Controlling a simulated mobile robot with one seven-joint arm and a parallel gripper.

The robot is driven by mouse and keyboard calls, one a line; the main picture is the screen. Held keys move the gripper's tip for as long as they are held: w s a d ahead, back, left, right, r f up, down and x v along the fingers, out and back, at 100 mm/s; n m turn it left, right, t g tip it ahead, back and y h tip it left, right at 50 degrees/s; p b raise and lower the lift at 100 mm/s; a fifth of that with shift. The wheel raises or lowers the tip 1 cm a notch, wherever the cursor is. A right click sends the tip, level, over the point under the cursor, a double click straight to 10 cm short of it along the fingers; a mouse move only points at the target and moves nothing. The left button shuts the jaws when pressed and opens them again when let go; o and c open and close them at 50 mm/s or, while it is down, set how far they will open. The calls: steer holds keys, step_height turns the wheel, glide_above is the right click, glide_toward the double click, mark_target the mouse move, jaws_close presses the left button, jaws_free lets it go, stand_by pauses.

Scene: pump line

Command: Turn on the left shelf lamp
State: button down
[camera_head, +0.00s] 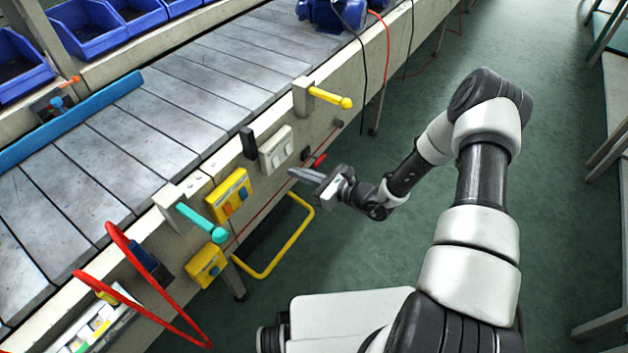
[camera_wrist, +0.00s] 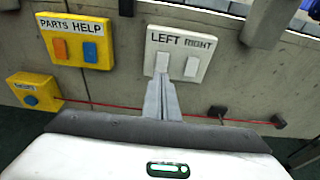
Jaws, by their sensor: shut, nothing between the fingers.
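A white switch plate (camera_head: 276,150) is mounted on the side of the conveyor line. In the wrist view the plate (camera_wrist: 178,42) is labelled LEFT and RIGHT and has two pale rocker switches. The left rocker (camera_wrist: 162,62) is just beyond my fingertips, and the right rocker (camera_wrist: 191,66) stands beside it. My gripper (camera_head: 300,172) is shut and empty, pointing at the plate; in the wrist view its fingers (camera_wrist: 162,82) overlap the lower end of the left rocker. I cannot tell whether they touch it. No shelf lamp is in view.
A yellow PARTS HELP box (camera_wrist: 75,42) with orange and blue buttons is left of the plate. A smaller yellow box (camera_head: 206,265) sits lower left. A yellow lever (camera_head: 330,98), teal lever (camera_head: 201,222) and yellow rail (camera_head: 290,245) stick out. A red cord (camera_wrist: 130,110) runs below the plate.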

mark_target(277, 166)
steer(key=shift+b+x, duration=0.35)
steer(key=shift+x, duration=1.8)
steer(key=shift+w+a+f+y+b, duration=0.1)
steer(key=shift+w+a+y+b, duration=0.15)
steer(key=shift+b, duration=0.35)
steer(key=shift+s+d+f, duration=0.1)
steer(key=shift+s+d, duration=0.1)
steer(key=shift+d, duration=0.1)
steer(key=s+d+f+p, duration=0.1)
steer(key=s+d+f, duration=0.2)
steer(key=s+d, duration=0.5)
steer(key=d, duration=0.2)
steer(key=shift+s+d, duration=0.2)
steer(key=shift+d, duration=0.1)
steer(key=shift+r, duration=0.1)
